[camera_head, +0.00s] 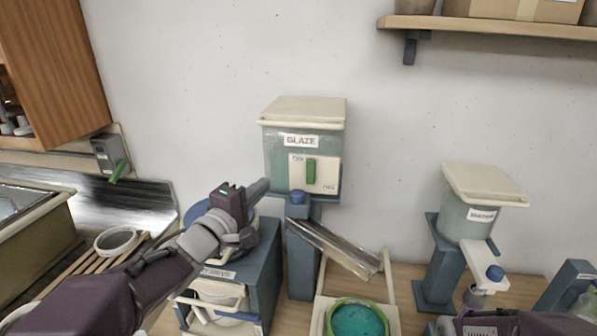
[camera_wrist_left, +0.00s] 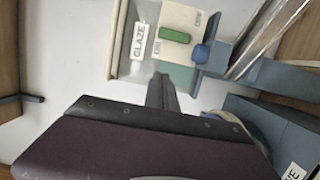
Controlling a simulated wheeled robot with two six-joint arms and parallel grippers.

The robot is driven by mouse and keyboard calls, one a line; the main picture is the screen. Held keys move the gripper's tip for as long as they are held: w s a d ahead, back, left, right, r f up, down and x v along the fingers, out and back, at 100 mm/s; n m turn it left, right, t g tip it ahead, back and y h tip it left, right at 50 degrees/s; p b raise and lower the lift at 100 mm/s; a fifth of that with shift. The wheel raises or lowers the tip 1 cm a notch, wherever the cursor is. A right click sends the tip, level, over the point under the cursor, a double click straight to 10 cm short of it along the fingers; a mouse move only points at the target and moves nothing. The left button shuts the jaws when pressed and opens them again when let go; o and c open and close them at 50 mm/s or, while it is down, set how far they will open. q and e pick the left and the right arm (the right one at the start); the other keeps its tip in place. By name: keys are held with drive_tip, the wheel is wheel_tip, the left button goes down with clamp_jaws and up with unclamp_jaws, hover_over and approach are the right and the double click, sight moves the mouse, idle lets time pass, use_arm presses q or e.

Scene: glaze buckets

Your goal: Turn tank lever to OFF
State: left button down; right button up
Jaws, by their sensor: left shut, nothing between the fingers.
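The glaze tank (camera_head: 275,155) stands against the wall, with a pale lid and a GLAZE label. Its cream front plate (camera_head: 326,182) carries a green lever (camera_head: 310,171), which stands upright; small labels sit at the plate's upper left and lower right, too small to read surely. The lever also shows in the left wrist view (camera_wrist_left: 178,34). My left gripper (camera_head: 262,187) is shut and empty, left of and slightly below the lever, apart from it. Its closed fingers (camera_wrist_left: 161,90) point toward the tank in the wrist view. My right gripper's fingers are not visible.
A blue knob (camera_head: 297,196) sits below the plate, above a metal chute (camera_head: 335,245) and a bucket of teal liquid (camera_head: 357,320). A smaller lidded tank (camera_head: 463,220) stands at right. A blue stand (camera_head: 262,270) is under my left arm.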

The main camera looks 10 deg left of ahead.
sight(302, 163)
use_arm(q)
drive_tip(key=shift+w+a+f, duration=0.1)
drive_tip(key=shift+w+a, duration=0.05)
drive_tip(key=shift+a, duration=0.05)
drive_tip(key=p+x, duration=0.1)
drive_tip(key=x, duration=0.8)
drive_tip(key=shift+w+d, duration=0.1)
drive_tip(key=shift+w, duration=0.15)
drive_tip(key=d, duration=0.3)
drive_tip(key=shift+w+d, duration=0.15)
drive_tip(key=shift+w, duration=0.05)
drive_tip(key=shift+s+d, duration=0.15)
drive_tip(key=shift+d, duration=0.3)
drive_tip(key=shift+a, duration=0.1)
